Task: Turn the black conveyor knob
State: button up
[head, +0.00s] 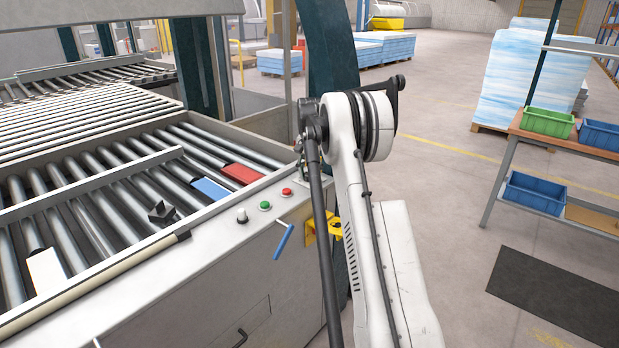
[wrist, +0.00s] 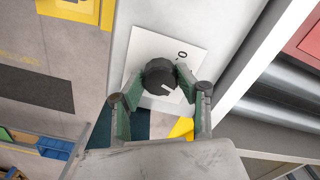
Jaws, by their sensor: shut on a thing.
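The black conveyor knob (wrist: 158,73) is round and stands on a white label plate (wrist: 143,45) in the wrist view. A "0" is printed on the plate, right of the knob. A short pale mark shows on the knob's near side. My gripper (wrist: 161,82) has its two green-padded fingers on either side of the knob, shut on it. In the head view the knob cannot be made out, and my arm hides most of the gripper.
The roller conveyor (head: 215,206) carries red (head: 240,173) and blue (head: 210,188) pieces. Green (head: 265,206) and red (head: 287,192) buttons sit on its panel. A blue lever (head: 283,241) sticks out in front. A bench with bins (head: 548,122) stands right, beyond open floor.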

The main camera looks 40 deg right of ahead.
aim_at(310, 173)
jog(key=n+b, duration=0.1)
jog(key=n, duration=0.3)
jog(key=shift+n, duration=0.3)
jog(key=n+b, duration=0.1)
jog(key=n, duration=0.2)
jog(key=shift+n, duration=0.3)
jog(key=n, duration=0.3)
jog(key=shift+n+b, duration=0.3)
jog(key=shift+b, duration=0.1)
jog(key=shift+n, duration=1.8)
jog(key=o, duration=1.1)
jog(key=shift+r, duration=0.15)
notch_tip(310, 173, up, 12)
jog(key=shift+f, duration=0.1)
